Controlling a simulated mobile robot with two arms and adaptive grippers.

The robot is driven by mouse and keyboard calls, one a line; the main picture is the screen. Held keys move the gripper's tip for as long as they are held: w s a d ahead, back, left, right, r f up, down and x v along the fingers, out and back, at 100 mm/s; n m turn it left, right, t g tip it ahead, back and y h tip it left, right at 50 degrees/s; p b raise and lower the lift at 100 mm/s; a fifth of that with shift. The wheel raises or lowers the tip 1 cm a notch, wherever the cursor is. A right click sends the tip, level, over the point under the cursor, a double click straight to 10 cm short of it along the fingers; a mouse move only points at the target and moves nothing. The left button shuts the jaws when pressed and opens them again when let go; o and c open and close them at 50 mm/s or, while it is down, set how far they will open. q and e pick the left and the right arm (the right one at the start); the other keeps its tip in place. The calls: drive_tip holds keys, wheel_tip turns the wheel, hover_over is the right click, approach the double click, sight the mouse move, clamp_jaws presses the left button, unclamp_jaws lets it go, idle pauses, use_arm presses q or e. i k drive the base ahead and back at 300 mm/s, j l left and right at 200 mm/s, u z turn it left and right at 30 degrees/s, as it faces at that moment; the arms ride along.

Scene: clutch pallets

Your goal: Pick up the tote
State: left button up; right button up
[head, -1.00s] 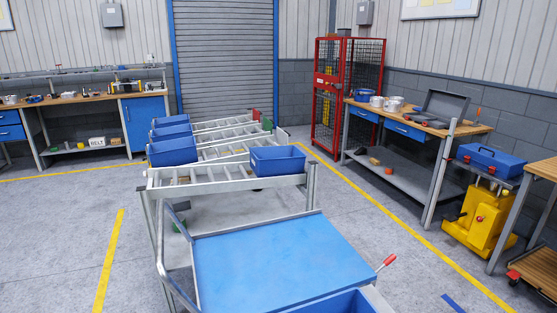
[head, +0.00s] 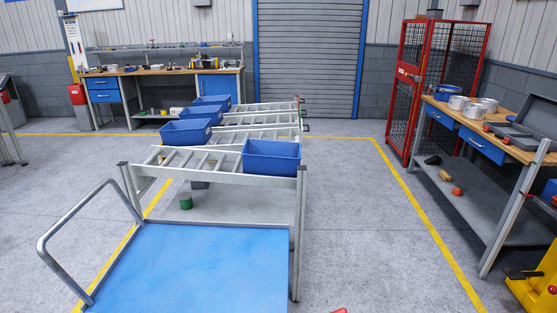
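Several blue totes stand on a metal roller rack. The nearest tote (head: 271,160) sits at the right end of the front roller lane and looks empty. Another tote (head: 186,133) sits at the left end of a lane behind it. Smaller blue totes (head: 208,112) stand farther back on the left, partly hiding one another. Neither of my grippers shows in the head view, and nothing is seen touching the totes.
A cart with a blue deck (head: 200,268) and a grey push handle (head: 72,236) stands in front of the rack (head: 190,166). A workbench (head: 497,144) with pots is on the right, near a red mesh cage (head: 434,82). Floor between the rack and right bench is clear.

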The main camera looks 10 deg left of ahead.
sight(259, 157)
drive_tip(key=i+l+u, duration=0.1)
drive_tip(key=l, duration=0.25)
drive_tip(key=i+l+u, duration=0.15)
drive_tip(key=l, duration=0.2)
drive_tip(key=i+l+u, duration=0.1)
drive_tip(key=l, duration=0.3)
drive_tip(key=i+l+u, duration=0.15)
drive_tip(key=l, duration=0.25)
drive_tip(key=i+l+u, duration=0.1)
drive_tip(key=l, duration=0.3)
drive_tip(key=i+l+u, duration=0.15)
drive_tip(key=l, duration=0.25)
